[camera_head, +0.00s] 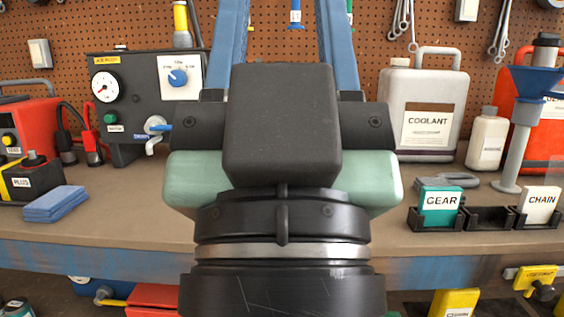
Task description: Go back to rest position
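My gripper (283,25) fills the middle of the view, seen from behind. Its black body and pale green housing are in front of the workbench (130,200). Two blue fingers rise from black side blocks and run out of the top of the picture. They stand well apart, with only pegboard and a hanging blue tool seen between them. Nothing shows held in the gap, but the fingertips are cut off by the picture edge. My gripper hides the middle of the bench.
A black gauge box (140,95), red case (35,125) and folded blue cloth (55,204) stand left. Right are a coolant jug (425,85), white bottle (487,140), blue funnel (535,85) and a black rack (488,222) with GEAR (440,206) and CHAIN (540,204) boxes.

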